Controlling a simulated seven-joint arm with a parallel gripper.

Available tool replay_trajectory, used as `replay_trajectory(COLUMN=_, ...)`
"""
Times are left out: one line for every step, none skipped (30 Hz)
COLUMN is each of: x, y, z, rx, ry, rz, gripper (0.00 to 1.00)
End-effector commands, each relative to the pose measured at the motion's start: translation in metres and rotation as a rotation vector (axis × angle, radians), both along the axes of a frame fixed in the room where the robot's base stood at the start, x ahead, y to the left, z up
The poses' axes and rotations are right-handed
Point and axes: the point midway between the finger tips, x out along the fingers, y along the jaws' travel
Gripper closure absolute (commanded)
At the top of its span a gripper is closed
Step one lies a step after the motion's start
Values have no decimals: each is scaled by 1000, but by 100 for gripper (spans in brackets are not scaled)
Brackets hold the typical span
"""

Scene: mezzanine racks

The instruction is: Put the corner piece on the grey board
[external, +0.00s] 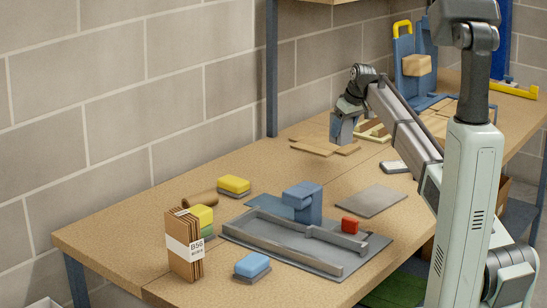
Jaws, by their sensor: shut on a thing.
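My gripper (345,139) is at the back of the bench, pointing down, its jaws shut. A flat brown angled piece (318,147), which looks like the corner piece, is right at the fingertips. The picture is too small to show the grip itself, or whether the piece is clear of the bench top. The grey board (371,201) appears to be the flat, bare grey sheet on the bench, in front of and to the right of my gripper.
Sponges, a brown roll (200,199) and a cardboard bundle (184,245) are at left. A pale wooden frame (375,132) and blue stand (404,60) are behind.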

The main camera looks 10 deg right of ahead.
Motion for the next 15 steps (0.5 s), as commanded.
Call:
replay_trajectory(x=1, y=1, z=7, rx=0, ry=-1, rz=1, gripper=65)
replay_trajectory(x=1, y=2, z=10, rx=0, ry=-2, rz=2, gripper=65)
replay_trajectory(x=0, y=3, z=15, rx=0, ry=-2, rz=3, gripper=65)
replay_trajectory(x=0, y=3, z=19, rx=0, ry=-3, rz=4, gripper=65)
replay_trajectory(x=-1, y=4, z=23, rx=0, ry=-2, rz=5, gripper=65)
replay_trajectory(x=-4, y=5, z=30, rx=0, ry=-1, rz=6, gripper=65)
replay_trajectory(x=-9, y=6, z=35, rx=0, ry=-2, rz=8, gripper=65)
replay_trajectory(x=-15, y=6, z=40, rx=1, ry=-3, rz=9, gripper=65)
replay_trajectory(x=-27, y=6, z=45, rx=0, ry=-3, rz=11, gripper=65)
replay_trajectory(x=-38, y=6, z=49, rx=0, ry=-2, rz=14, gripper=65)
replay_trajectory(x=-50, y=5, z=52, rx=0, ry=-2, rz=15, gripper=65)
replay_trajectory(x=-66, y=3, z=56, rx=0, ry=-3, rz=17, gripper=65)
replay_trajectory(x=-80, y=1, z=57, rx=0, ry=-2, rz=17, gripper=65)
replay_trajectory(x=-93, y=0, z=58, rx=0, ry=-2, rz=18, gripper=65)
replay_trajectory(x=-111, y=-3, z=60, rx=1, ry=-3, rz=18, gripper=65)
